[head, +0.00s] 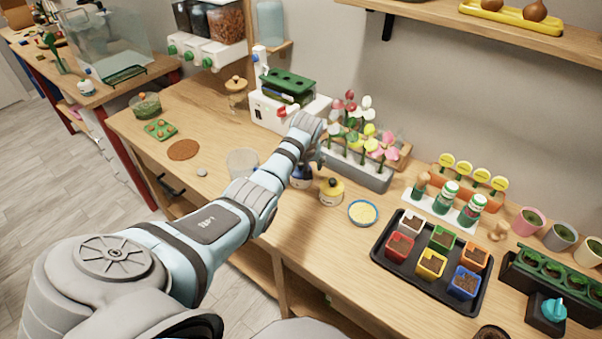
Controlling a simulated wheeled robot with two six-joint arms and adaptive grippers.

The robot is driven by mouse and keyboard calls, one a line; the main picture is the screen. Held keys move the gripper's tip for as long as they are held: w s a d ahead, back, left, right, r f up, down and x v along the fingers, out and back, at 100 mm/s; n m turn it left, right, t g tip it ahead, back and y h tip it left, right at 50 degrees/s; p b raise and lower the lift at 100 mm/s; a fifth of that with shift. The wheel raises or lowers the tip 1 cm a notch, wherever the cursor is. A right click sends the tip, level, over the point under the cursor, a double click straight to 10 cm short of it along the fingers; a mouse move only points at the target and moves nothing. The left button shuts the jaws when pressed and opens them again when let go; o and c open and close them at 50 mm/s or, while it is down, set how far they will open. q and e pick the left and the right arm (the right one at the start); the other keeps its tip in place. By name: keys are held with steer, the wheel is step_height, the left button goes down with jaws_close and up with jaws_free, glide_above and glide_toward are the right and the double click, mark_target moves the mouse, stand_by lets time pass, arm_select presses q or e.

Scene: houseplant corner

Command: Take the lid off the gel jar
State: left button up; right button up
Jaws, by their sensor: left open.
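A glass jar with a round wooden lid and knob (236,88) stands at the back of the bench, left of the white machine. A low green-filled jar (146,106) with an orange-brown knob stands at the far left end. I cannot tell for sure which is the gel jar; both seem to have their lids on. My left arm reaches across the bench from the lower left. My left gripper (316,155) is at the front of the flower rack, well right of both jars. It is open, and its fingers are small and partly hidden by the wrist. My right gripper is out of view.
A clear container (242,164), a dark blue bottle (301,176) and a yellow-topped jar (331,191) stand close around my left arm. The flower rack (360,172) is behind. A black seedling tray (432,262) lies right. Bench around the cork disc (183,150) is mostly clear.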

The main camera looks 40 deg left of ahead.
arm_select(q)
steer(key=shift+r, duration=0.1)
steer(key=c, duration=1)
steer(key=shift+r, duration=0.1)
